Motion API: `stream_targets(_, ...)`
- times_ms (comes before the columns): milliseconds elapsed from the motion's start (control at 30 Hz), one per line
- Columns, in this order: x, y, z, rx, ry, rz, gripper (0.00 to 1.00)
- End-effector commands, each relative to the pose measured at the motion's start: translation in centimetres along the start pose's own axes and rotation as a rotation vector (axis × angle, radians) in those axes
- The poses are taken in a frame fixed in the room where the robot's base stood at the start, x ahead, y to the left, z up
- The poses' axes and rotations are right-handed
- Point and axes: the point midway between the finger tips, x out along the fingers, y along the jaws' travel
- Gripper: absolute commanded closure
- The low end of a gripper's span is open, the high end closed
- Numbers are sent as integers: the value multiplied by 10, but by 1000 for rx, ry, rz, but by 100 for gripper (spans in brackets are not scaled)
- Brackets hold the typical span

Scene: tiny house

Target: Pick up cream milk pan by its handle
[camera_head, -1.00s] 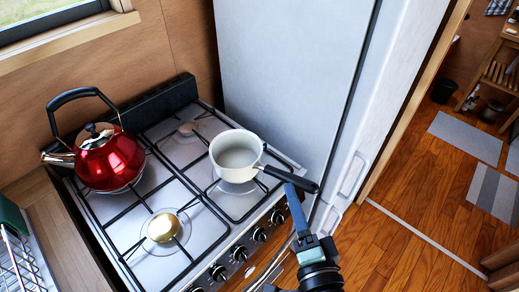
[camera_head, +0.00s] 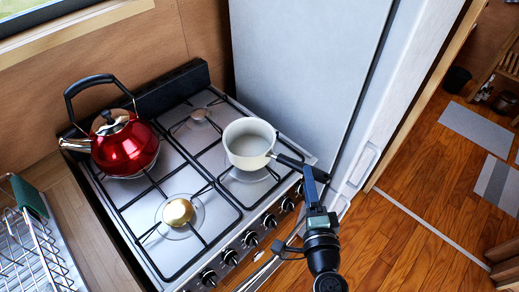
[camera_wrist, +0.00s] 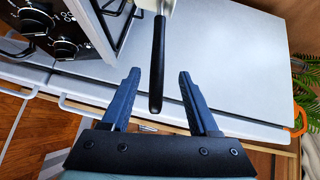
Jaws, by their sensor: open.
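In the wrist view the handle (camera_wrist: 157,65) hangs down from the top, and only a sliver of the pan body shows. My gripper (camera_wrist: 158,75) is open, with one blue finger on each side of the handle's end. No touch between fingers and handle is visible. In the head view my gripper (camera_head: 312,180) is at the handle's tip.
A red kettle (camera_head: 125,145) stands on the stove (camera_head: 165,255) at the left. A brass burner cap (camera_head: 178,212) shows at the front. The fridge (camera_head: 300,65) rises close behind the pan. A dish rack (camera_head: 38,250) is at the lower left. Wooden floor lies open at the right.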

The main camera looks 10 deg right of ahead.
Motion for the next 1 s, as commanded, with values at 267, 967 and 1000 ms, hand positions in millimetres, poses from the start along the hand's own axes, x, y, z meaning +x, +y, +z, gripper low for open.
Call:
stream_targets(267,35,3,-3,1,0,-2,39)
stream_targets(967,41,4,-3,0,0,-1,100)
stream_targets(1000,41,4,-3,0,0,-1,100)
